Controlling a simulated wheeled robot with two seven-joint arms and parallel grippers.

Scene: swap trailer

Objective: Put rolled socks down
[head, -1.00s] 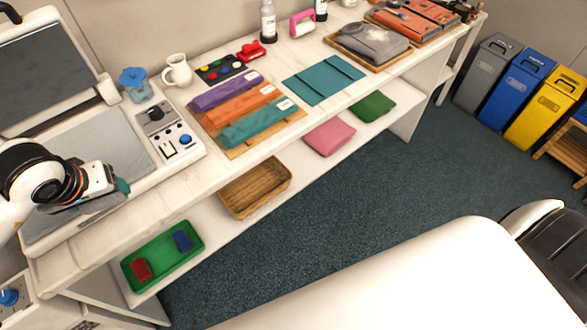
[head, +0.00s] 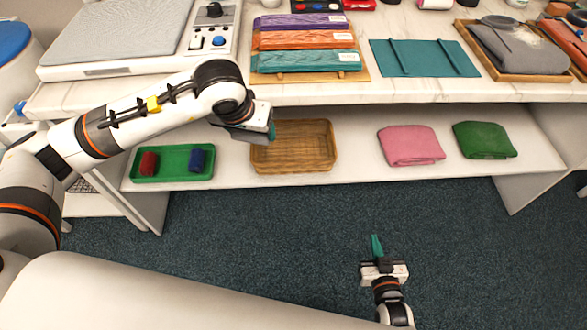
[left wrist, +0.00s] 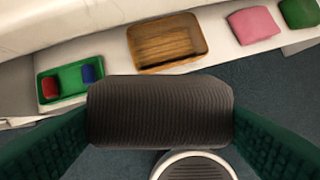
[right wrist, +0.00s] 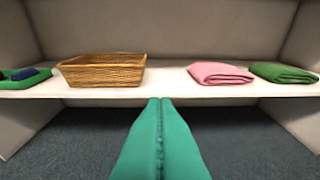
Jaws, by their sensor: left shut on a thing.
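The rolled socks (left wrist: 160,108) are a dark grey ribbed roll. They lie crosswise between the two teal-green fingers of my left gripper (head: 262,132) in the left wrist view, which is shut on them. In the head view this gripper is beside the left edge of the wicker basket (head: 295,148), and the socks are mostly hidden. The basket looks empty and stands on the lower shelf (head: 350,171). My right gripper (head: 376,246) is over the floor in front of the shelf. Its fingers meet in the right wrist view (right wrist: 160,105), with nothing between them.
Left of the basket is a green tray (head: 175,173) with a red roll (head: 148,163) and a blue roll (head: 197,160). Folded pink (head: 410,146) and green (head: 484,140) cloths lie to the right. The counter (head: 400,90) overhangs the shelf.

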